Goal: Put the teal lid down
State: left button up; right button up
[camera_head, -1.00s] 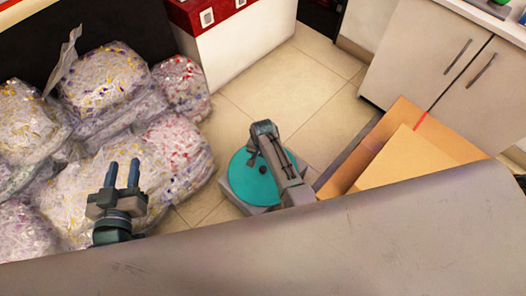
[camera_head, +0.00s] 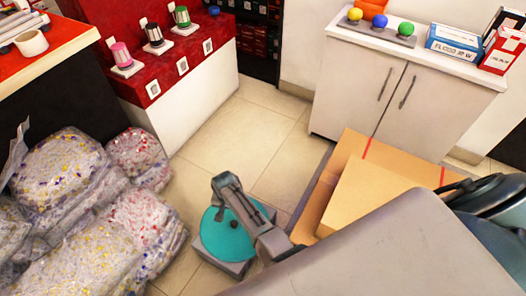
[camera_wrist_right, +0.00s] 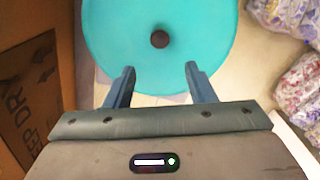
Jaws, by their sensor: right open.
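The teal lid (camera_head: 224,238) is a round disc with a small dark knob. It lies flat on top of a grey square-edged container (camera_head: 236,268) on the floor, below my right arm. In the right wrist view the lid (camera_wrist_right: 110,30) fills the top middle, with its knob (camera_wrist_right: 160,39) beyond the fingertips. My right gripper (camera_wrist_right: 158,72) is open and empty, its two fingers apart near the lid's edge. In the head view my right arm hides part of the lid. My left gripper is not in view.
Clear bags of shredded material (camera_head: 70,190) are piled at the left. An open cardboard box (camera_head: 370,195) stands right of the lid. A white cabinet (camera_head: 395,95) and a red-topped counter (camera_head: 165,55) stand behind. Tiled floor (camera_head: 235,130) is free between them.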

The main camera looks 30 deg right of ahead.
jog(key=s+d+r+n+t, duration=0.2)
jog(key=s+d+r+t, duration=0.25)
jog(key=s+d, duration=0.55)
jog(key=s+r+n+t, duration=0.1)
jog(key=s+r, duration=0.3)
jog(key=r, duration=0.3)
jog(key=s+d+r+n+t, duration=0.1)
jog(key=s+r+n, duration=0.1)
jog(key=s+r, duration=0.2)
jog(key=s+d+r+n+t+y, duration=0.1)
jog(key=s+r, duration=0.3)
jog(key=r, duration=0.6)
jog(key=shift+s+d+n, duration=0.25)
jog(key=shift+n, duration=0.45)
jog(key=shift+t, duration=0.25)
